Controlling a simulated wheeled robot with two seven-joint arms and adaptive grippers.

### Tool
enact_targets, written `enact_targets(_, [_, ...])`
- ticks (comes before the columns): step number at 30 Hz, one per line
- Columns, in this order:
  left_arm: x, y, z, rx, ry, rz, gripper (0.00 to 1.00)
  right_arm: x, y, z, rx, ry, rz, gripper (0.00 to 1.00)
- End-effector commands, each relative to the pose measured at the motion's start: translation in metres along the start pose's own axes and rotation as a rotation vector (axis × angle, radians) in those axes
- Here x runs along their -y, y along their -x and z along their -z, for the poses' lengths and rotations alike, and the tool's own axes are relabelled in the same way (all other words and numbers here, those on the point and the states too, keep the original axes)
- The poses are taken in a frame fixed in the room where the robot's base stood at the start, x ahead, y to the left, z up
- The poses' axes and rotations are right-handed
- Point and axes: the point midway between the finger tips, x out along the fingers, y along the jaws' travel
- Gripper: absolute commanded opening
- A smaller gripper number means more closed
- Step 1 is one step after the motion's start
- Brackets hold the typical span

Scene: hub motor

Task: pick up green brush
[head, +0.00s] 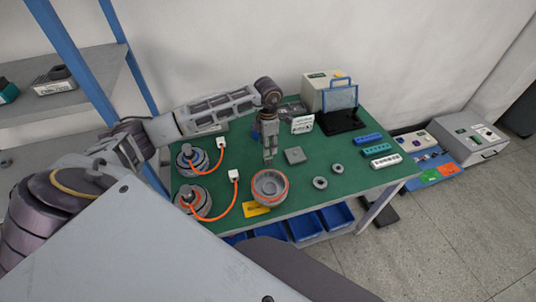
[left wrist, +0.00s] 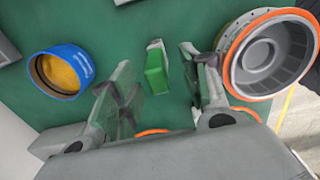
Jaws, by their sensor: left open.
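The green brush (left wrist: 157,68) lies on the green table in the left wrist view, a small green block with a pale end. It shows between the two spread fingers of my left gripper (left wrist: 158,80), apart from both. In the head view my left gripper (head: 269,156) points down over the middle of the table, behind the hub part with the orange rim. I cannot make out the brush in the head view; the gripper may hide it. The left gripper is open and empty. My right gripper is not in view.
The orange-rimmed hub part (head: 265,189) stands close to the left gripper; it also shows in the left wrist view (left wrist: 268,54). A blue ring with a yellow inside (left wrist: 62,72) lies left of the fingers. Two motors with orange cables (head: 194,160) stand at the left. Small grey rings (head: 320,183) lie right.

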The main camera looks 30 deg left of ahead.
Motion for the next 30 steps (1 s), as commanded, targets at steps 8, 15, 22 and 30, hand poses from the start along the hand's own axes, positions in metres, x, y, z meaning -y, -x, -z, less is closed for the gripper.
enact_targets(8, [0.0, -0.002, 0.0, 0.0, 0.0, 0.001, 0.46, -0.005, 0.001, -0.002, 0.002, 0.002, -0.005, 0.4])
enact_targets(15, [-0.001, -0.021, -0.001, -0.002, 0.0, 0.002, 0.46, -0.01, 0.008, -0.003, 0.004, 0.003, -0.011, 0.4])
enact_targets(22, [-0.003, -0.045, -0.002, 0.0, 0.001, 0.001, 0.46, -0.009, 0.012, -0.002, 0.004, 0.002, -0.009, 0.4])
enact_targets(30, [-0.003, -0.052, -0.002, 0.0, -0.001, -0.001, 0.46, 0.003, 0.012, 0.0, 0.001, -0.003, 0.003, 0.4])
